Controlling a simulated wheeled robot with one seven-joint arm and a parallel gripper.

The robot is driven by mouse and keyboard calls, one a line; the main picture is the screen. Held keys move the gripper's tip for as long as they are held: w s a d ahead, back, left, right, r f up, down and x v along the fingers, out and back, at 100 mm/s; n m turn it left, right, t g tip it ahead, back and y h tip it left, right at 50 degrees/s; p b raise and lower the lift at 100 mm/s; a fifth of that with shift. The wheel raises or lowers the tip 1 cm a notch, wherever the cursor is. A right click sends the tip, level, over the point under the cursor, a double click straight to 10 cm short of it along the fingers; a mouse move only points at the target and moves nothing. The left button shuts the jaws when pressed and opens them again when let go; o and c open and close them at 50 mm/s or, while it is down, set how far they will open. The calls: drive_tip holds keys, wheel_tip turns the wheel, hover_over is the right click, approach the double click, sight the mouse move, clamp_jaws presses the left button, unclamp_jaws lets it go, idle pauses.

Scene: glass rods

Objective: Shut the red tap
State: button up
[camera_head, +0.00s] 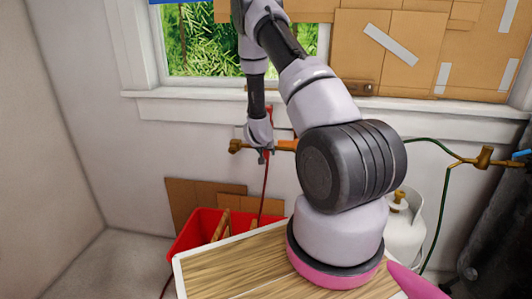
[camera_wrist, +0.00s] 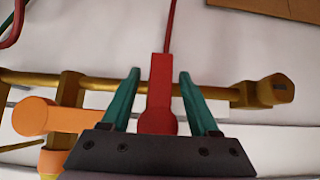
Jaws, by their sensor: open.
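The red tap's handle (camera_wrist: 160,95) stands across the brass pipe (camera_wrist: 222,92) in the wrist view, with its rounded end toward my gripper's palm. My gripper (camera_wrist: 158,74) is open, with one teal finger on each side of the red handle. Narrow gaps show between the handle and both fingers. In the head view, the upper part of the red handle (camera_head: 269,111) shows above my gripper (camera_head: 263,156) at the wall pipe. My gripper and wrist hide most of the tap there.
An orange tap handle (camera_wrist: 52,118) sits beside the red one, and also shows in the head view (camera_head: 287,145). A red hose (camera_head: 265,190) runs down toward a red crate (camera_head: 190,236). A wooden-topped table (camera_head: 235,262) and a white gas cylinder (camera_head: 404,238) stand below.

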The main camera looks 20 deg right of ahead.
clamp_jaws()
idle(1.4)
